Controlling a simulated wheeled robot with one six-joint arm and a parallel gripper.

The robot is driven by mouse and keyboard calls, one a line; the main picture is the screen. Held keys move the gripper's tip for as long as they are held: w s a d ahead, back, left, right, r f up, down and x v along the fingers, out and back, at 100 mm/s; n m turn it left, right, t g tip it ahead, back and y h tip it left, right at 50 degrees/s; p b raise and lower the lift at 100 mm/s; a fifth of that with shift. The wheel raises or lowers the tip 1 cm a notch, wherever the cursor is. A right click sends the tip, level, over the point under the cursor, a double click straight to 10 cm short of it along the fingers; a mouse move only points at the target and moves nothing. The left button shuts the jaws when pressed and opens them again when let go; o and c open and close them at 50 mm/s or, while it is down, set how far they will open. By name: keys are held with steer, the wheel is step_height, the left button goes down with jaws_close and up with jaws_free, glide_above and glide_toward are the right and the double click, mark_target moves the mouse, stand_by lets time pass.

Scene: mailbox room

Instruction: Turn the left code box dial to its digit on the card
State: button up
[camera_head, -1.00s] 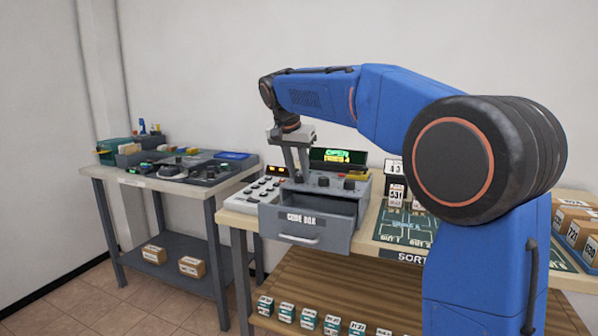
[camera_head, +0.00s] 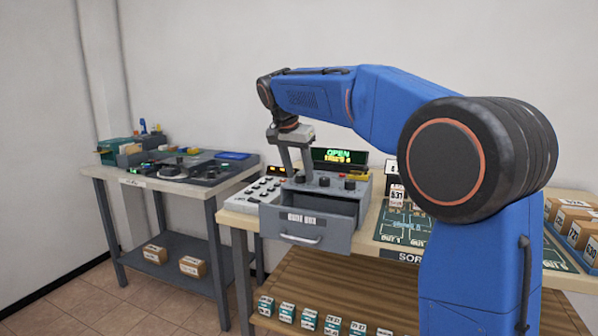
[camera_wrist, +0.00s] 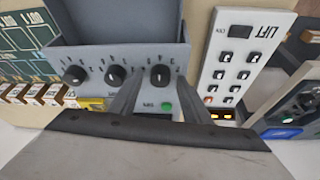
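The grey code box (camera_head: 306,218) stands on the workbench with its lower drawer open and no contents visible. Three black dials are in a row on its face. The left dial (camera_head: 300,178) is the rightmost dial (camera_wrist: 160,76) in the wrist view, which sees the box upside down. My gripper (camera_wrist: 159,84) is open, with one finger on either side of that dial and gaps visible. Contact cannot be told. In the head view my gripper (camera_head: 295,165) is at the box's left end. The green display (camera_head: 338,156) reads OPEN, its lower line unclear. I cannot identify the card.
The LIFT keypad panel (camera_wrist: 240,62) lies beside the box, left of it in the head view. A yellow piece (camera_wrist: 91,103) is near the box's other end. The sorting mat (camera_head: 402,228) and numbered boxes (camera_head: 575,222) are to the right. Another table (camera_head: 190,180) stands left.

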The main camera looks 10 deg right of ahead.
steer(key=v, duration=1.7)
steer(key=shift+r, duration=0.2)
steer(key=shift+s+d, duration=0.1)
